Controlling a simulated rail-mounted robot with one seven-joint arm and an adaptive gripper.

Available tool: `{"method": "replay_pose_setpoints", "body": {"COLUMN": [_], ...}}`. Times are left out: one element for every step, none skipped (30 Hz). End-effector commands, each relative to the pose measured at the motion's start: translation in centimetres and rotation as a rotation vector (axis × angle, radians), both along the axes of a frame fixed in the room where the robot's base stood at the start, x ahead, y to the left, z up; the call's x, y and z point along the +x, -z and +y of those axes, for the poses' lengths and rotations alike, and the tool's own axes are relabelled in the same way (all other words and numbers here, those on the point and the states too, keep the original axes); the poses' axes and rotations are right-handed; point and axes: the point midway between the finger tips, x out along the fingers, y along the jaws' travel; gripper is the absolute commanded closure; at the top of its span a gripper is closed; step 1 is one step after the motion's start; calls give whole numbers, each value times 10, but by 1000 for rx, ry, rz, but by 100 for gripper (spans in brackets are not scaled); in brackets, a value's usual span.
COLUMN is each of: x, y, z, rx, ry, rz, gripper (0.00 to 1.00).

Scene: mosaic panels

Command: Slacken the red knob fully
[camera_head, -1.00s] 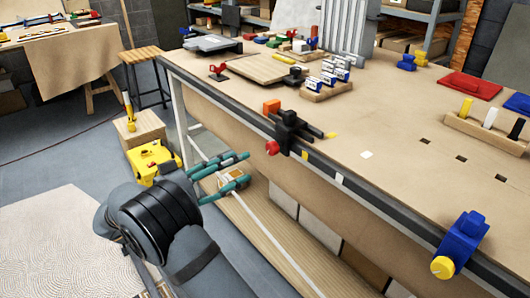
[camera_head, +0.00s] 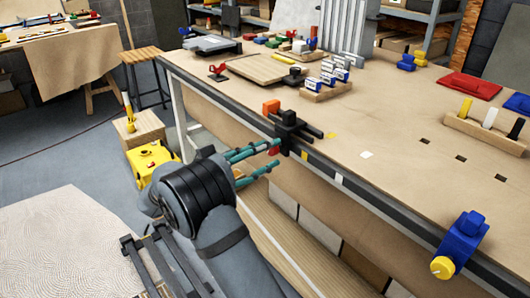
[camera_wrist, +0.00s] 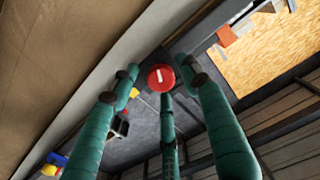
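The red knob (camera_wrist: 161,77) is a round disc with a white mark on its face, seen in the wrist view between my fingertips. In the head view only a small part of the red knob (camera_head: 274,150) shows behind a finger. It sits on the front of a black clamp-like fixture (camera_head: 288,128) at the bench edge. My gripper (camera_head: 266,157) has teal fingers and is open, with its tips spread around or just short of the knob. I cannot tell whether any finger touches it.
The workbench (camera_head: 390,130) edge runs diagonally beside my arm. A blue fixture with a yellow knob (camera_head: 442,267) is farther right along the edge. A yellow case (camera_head: 153,162) stands on the floor at left.

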Motion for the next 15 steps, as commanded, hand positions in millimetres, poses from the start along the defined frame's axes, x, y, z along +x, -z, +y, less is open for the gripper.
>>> {"method": "replay_pose_setpoints", "body": {"x": [0,0,0,0,0,0,0,0,0,0,0,0,0,0,0], "y": [0,0,0,0,0,0,0,0,0,0,0,0,0,0,0], "z": [0,0,0,0,0,0,0,0,0,0,0,0,0,0,0], "rx": [0,0,0,0,0,0,0,0,0,0,0,-1,-1,-1,0], "ry": [0,0,0,0,0,0,0,0,0,0,0,0,0,0,0], "rz": [0,0,0,0,0,0,0,0,0,0,0,1,1,1,1], "gripper": [59,61,63,65,66,69,71,72,75,76,78,81,82,84,86]}}
